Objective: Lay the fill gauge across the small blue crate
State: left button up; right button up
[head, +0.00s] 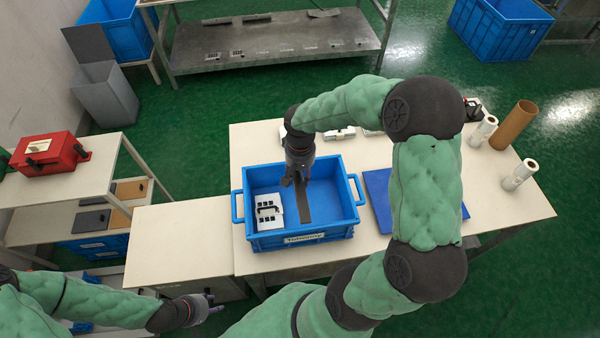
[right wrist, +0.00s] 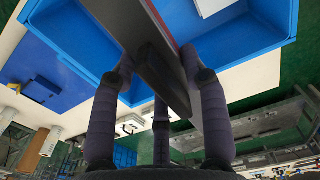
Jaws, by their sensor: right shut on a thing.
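The small blue crate (head: 333,230) stands on the white table with a label on its near wall. A white boxed item with dark blocks (head: 269,212) lies inside it on the left. The fill gauge, a dark flat bar (head: 305,207), shows over the crate's interior, pointing toward the near wall. My right gripper (head: 299,180) is above the crate and shut on the gauge. In the right wrist view the gauge (right wrist: 160,72) is between the fingers, with the blue crate (right wrist: 240,45) beyond. Whether the gauge touches the crate is unclear. My left gripper (head: 211,305) is away at lower left; its fingers are too small to judge.
A blue mat or panel (head: 377,188) lies right of the crate, partly behind my right arm. White rolls (head: 519,175) and a brown tube (head: 513,125) stand at the table's right. A red box (head: 48,153) sits on the left shelf. The table left of the crate is bare.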

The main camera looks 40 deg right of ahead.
notch_tip(320, 180, down, 9)
jog(key=b, duration=0.6)
jog(key=shift+r+b, duration=0.15)
jog(key=shift+b, duration=0.25)
jog(key=shift+f+b, duration=0.55)
jog(key=shift+f, duration=0.1)
dwell(0.6)
jog(key=o, duration=1.3)
jog(key=shift+o, duration=0.2)
notch_tip(320, 180, up, 12)
jog(key=shift+r, duration=0.1)
